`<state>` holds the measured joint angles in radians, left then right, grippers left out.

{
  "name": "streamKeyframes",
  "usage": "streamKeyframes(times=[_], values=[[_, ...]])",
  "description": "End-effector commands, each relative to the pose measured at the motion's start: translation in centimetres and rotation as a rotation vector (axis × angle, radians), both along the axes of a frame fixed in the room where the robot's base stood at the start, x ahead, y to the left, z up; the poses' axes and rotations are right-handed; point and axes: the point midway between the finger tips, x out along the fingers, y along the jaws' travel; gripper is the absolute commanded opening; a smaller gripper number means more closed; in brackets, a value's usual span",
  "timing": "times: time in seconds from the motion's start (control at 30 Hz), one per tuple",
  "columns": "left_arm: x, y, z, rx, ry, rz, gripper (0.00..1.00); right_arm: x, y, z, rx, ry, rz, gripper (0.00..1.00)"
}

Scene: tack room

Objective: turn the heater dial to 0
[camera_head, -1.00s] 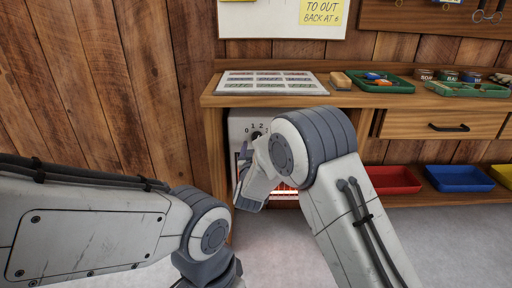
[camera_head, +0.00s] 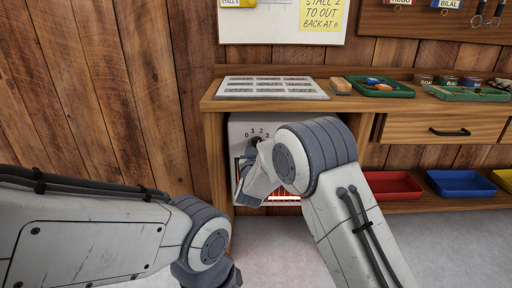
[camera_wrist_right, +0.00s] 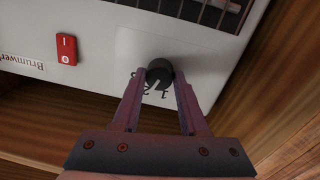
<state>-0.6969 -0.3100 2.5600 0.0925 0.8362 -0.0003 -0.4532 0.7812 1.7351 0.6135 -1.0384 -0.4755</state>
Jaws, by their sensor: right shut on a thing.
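The white heater (camera_head: 240,128) stands under the bench, and its glowing bars show low down. Its dark round dial (camera_head: 255,141) is on the upper front under the printed numbers 0, 1, 2 and 3, partly hidden by my right arm. In the right wrist view the dial (camera_wrist_right: 160,69) sits between the fingertips of my right gripper (camera_wrist_right: 160,77), which is shut on it. The numbers look upside down there. A pale pointer mark shows by the dial, but I cannot tell its exact number. My left gripper is below the frame.
A red switch (camera_wrist_right: 66,50) is on the heater in the right wrist view. The wooden bench (camera_head: 215,104) overhangs the heater, with its side panel close on the left. Red (camera_head: 392,186) and blue (camera_head: 460,183) bins sit on the low shelf to the right.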

Motion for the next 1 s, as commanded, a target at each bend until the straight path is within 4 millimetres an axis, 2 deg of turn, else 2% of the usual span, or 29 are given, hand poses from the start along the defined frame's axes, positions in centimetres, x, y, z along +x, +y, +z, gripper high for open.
streamKeyframes(times=[0.37,0.6,1.0], values=[[0.0,0.0,3.2,0.0,0.0,0.0,0.5,0.0,0.0,0.4,-0.184,0.003,0.0,0.0],[0.0,0.0,6.1,0.0,0.0,0.0,0.5,-0.1,0.0,0.3,-0.405,0.004,0.001,0.0],[0.0,0.0,9.9,0.0,0.0,0.0,0.5,-0.1,-0.1,0.2,-0.786,0.003,0.001,0.0]])
